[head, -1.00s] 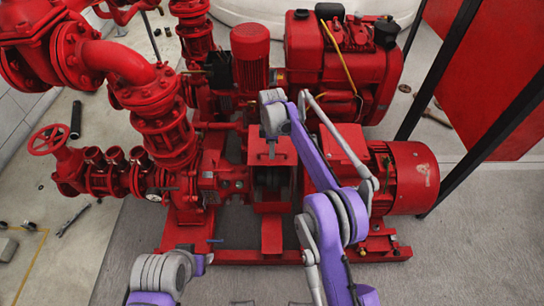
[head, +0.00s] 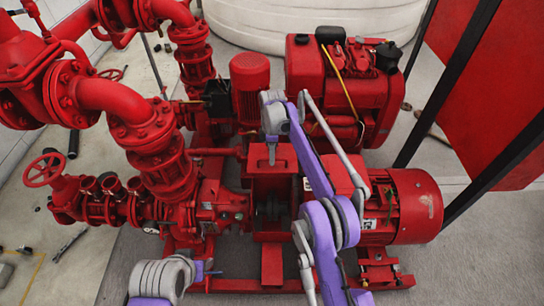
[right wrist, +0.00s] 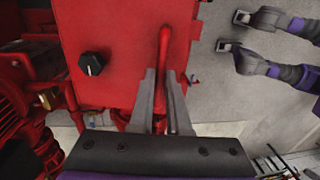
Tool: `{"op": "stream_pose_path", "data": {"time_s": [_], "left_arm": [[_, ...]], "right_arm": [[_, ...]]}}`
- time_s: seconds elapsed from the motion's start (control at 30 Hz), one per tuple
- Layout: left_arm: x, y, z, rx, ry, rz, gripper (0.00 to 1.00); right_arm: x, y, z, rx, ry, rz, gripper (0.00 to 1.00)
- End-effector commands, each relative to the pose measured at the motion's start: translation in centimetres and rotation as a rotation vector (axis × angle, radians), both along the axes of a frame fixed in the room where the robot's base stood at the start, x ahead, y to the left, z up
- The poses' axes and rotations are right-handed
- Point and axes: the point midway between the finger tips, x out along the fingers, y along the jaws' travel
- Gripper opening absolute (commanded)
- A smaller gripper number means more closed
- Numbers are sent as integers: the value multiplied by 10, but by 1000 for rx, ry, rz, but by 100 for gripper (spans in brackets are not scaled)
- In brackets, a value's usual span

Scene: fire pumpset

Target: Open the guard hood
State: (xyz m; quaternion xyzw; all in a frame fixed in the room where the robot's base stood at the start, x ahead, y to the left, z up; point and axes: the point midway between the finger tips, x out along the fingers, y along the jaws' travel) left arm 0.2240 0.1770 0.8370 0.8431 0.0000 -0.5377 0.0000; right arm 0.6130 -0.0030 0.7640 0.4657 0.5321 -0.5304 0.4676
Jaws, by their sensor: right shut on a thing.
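The guard hood (head: 285,160) is a red box-like cover in the middle of the pumpset, between the pump and the red motor (head: 415,207). My right gripper (head: 272,155) reaches down onto it from above. My left arm shows at the lower left of the head view, without a visible gripper.
Red pipes and valves, with a handwheel (head: 45,170), stand at the left. A red engine (head: 335,90) stands behind. Black posts and a red panel (head: 480,90) are at the right. Grey floor in front is clear.

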Motion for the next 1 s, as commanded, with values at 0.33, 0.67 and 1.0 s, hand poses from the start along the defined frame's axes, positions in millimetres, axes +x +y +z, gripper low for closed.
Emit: {"op": "stream_pose_path", "data": {"time_s": [0.33,0.67,1.0], "left_arm": [[0,0,0,0,0,0,54],[0,0,0,0,0,0,54],[0,0,3,0,-1,0,54]], "right_arm": [[2,-1,-4,-1,-7,-2,0],[1,-1,-2,0,-4,-1,43],[3,0,12,0,-3,-1,43]]}}
